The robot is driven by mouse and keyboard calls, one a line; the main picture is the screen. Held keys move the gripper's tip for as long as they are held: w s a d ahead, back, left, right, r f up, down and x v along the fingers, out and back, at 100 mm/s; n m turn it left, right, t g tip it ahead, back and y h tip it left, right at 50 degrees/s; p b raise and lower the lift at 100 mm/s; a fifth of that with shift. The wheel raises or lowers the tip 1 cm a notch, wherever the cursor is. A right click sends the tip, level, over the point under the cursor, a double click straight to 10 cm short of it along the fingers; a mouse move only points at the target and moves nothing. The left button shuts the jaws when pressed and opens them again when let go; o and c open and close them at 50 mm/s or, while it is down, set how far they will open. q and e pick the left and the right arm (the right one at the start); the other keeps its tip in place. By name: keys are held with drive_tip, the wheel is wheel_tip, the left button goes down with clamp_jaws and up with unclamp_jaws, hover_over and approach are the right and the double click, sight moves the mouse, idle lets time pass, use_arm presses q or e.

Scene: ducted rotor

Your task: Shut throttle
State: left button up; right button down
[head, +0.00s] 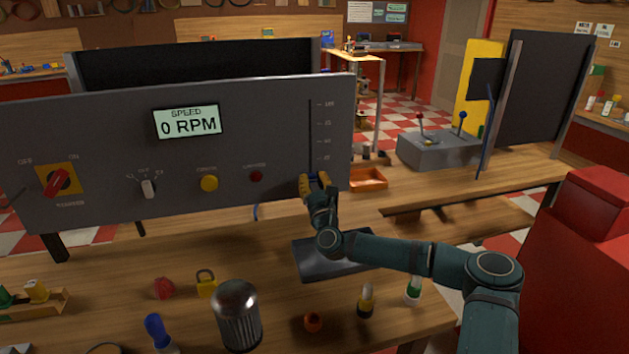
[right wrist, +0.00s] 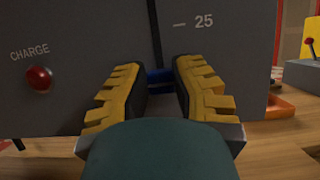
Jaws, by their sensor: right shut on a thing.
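The throttle is a vertical slot (head: 309,130) with a scale beside it, on the right part of the grey control panel (head: 110,130). Its blue slider knob (right wrist: 158,75) sits low in the slot, below the 25 mark, in the right wrist view. My right gripper (head: 315,177) is at the bottom of the slot in the head view. Its yellow-padded fingers (right wrist: 160,85) are shut on the knob, one on each side, and hide part of it. The speed display (head: 187,121) reads 0 RPM. My left gripper is not in view.
The panel also has a red rotary switch (head: 57,182), a small selector (head: 148,188), a yellow button (head: 209,183) and a red charge lamp (right wrist: 39,78). An orange tray (head: 368,180) is right of the panel. A metal cylinder (head: 237,314) and small items stand on the front bench.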

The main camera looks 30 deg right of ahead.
sight(310, 139)
drive_tip(key=shift+f, duration=0.15)
drive_tip(key=c, duration=0.7)
unclamp_jaws()
drive_tip(key=shift+w+f, duration=0.1)
drive_tip(key=shift+c, duration=0.2)
drive_tip(key=shift+r, duration=0.25)
wheel_tip(310, 139, up, 10)
drive_tip(key=shift+f, duration=0.15)
